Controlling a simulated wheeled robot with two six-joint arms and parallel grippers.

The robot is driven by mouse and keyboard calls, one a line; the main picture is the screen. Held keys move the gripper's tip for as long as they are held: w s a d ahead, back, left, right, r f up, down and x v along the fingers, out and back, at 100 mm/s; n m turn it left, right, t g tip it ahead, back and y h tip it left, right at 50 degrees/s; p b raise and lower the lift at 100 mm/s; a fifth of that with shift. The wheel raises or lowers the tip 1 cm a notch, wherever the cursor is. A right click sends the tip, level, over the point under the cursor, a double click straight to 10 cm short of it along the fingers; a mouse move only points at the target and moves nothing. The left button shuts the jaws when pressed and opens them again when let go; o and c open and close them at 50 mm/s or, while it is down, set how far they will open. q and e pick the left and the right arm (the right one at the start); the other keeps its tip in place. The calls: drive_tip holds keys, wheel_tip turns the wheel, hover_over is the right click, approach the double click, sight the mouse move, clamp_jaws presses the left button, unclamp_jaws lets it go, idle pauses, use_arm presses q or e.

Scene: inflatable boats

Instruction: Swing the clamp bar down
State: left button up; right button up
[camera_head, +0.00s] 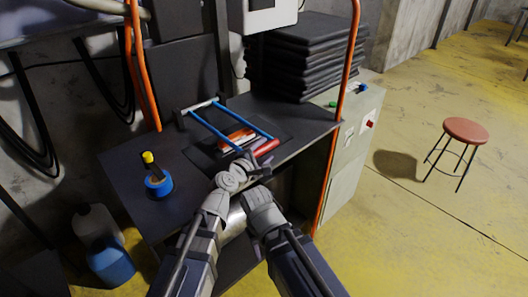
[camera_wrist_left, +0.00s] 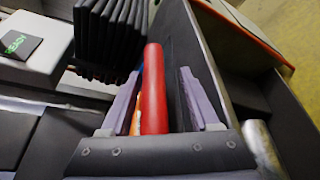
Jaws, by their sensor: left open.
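The clamp on the dark bench has two blue arms (camera_head: 215,129) running from a grey hinge bar (camera_head: 199,106) at the back to a red crossbar (camera_head: 267,147) at the front. How high the bar stands above the bench is hard to tell. My left gripper (camera_head: 264,156) is at this red crossbar, with its purple fingers open. In the left wrist view the red crossbar (camera_wrist_left: 153,92) lies between the two spread fingers (camera_wrist_left: 156,105), with gaps on both sides. My right arm shows at the lower middle, with a purple piece of its gripper (camera_head: 257,248) mostly hidden.
An orange and white item (camera_head: 237,138) lies between the blue arms. Blue tape (camera_head: 158,186) with a yellow-topped object is at the bench's left. Folded dark sheets (camera_head: 305,55) are stacked at the back right. Orange hoses (camera_head: 337,110) hang by the bench. A red stool (camera_head: 466,131) stands right.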

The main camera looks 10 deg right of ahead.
use_arm(q)
wheel_tip(320, 180, up, 10)
drive_tip(key=p, duration=1)
use_arm(e)
wheel_tip(320, 180, up, 10)
